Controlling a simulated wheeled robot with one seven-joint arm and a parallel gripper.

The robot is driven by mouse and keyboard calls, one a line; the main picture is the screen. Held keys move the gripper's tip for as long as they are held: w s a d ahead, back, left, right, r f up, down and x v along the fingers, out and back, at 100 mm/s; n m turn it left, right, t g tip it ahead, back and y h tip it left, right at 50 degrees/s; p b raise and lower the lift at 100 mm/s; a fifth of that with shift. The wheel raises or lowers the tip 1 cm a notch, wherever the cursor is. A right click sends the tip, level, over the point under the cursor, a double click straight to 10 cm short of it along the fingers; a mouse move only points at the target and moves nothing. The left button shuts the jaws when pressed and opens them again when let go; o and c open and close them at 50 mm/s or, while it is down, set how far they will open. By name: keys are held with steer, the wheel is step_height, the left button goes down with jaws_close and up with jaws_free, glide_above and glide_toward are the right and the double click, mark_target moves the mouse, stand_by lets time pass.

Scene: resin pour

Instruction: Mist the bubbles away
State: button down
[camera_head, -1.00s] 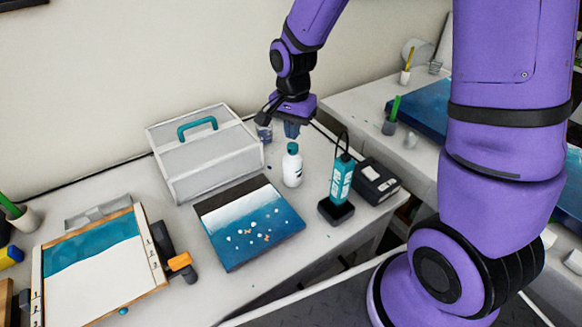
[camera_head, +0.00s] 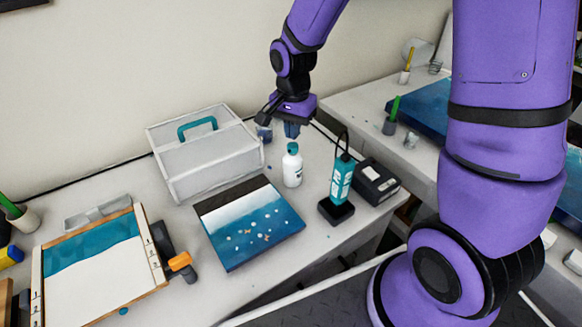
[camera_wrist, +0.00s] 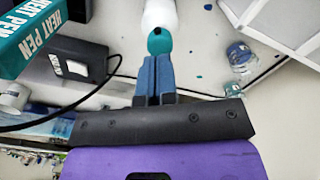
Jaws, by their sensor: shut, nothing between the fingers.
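A blue and white panel (camera_head: 222,252) lies flat on the bench, with several small pale spots and a few orange flecks on its blue part. A white bottle (camera_head: 292,172) with a teal cap stands upright behind it; it also shows in the wrist view (camera_wrist: 158,14). A teal heat pen (camera_head: 341,180) stands upright in a black base; it also shows in the wrist view (camera_wrist: 45,35). My gripper (camera_head: 291,131) is above the bench behind the bottle. In the wrist view its blue-grey fingers (camera_wrist: 154,72) are shut and empty, pointing towards the bottle's teal cap.
A grey case (camera_head: 205,165) with a teal handle stands left of the bottle. A black device (camera_head: 377,182) is right of the heat pen. A framed board (camera_head: 95,285) and an orange-black tool (camera_head: 180,262) lie at left. A clear jar (camera_wrist: 240,57) shows in the wrist view.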

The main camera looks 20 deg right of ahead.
steer(key=shift+f, duration=1.45)
steer(key=shift+r, duration=1.05)
steer(key=shift+f, duration=0.15)
steer(key=shift+f, duration=0.3)
steer(key=shift+f, duration=0.5)
steer(key=shift+r, duration=0.95)
stand_by(0.4)
